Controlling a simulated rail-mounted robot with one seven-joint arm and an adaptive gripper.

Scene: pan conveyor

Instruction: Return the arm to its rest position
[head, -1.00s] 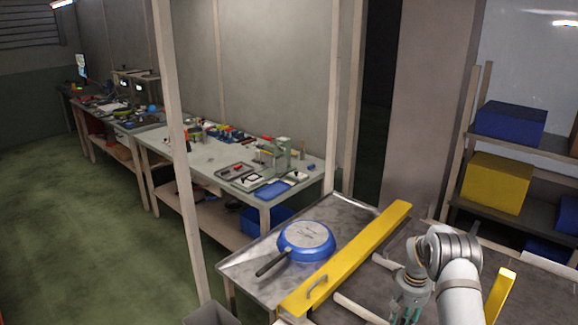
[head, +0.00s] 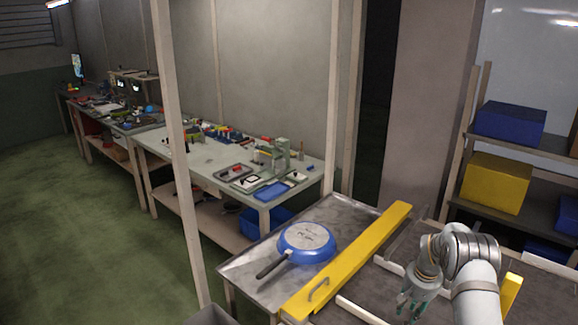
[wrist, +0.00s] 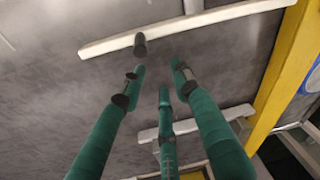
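My gripper (head: 408,308) is at the lower right of the head view, to the right of the yellow barrier. In the wrist view my gripper (wrist: 156,72) shows green fingers with their tips spread apart and nothing held between them. It is above a grey surface with pale bars. A blue pan (head: 306,243) lies upside down on the metal table (head: 345,215), its dark handle pointing to the lower left. The pan is clear of the gripper, with the barrier between them. A bit of blue (wrist: 313,78), likely the pan, shows at the wrist view's right edge.
The yellow barrier (head: 350,262) with a grey handle runs beside the pan. Pale bars (wrist: 180,28) cross the grey surface under the gripper. A shelf with a blue box (head: 510,122) and a yellow box (head: 496,183) stands at right. A cluttered workbench (head: 215,155) stands behind.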

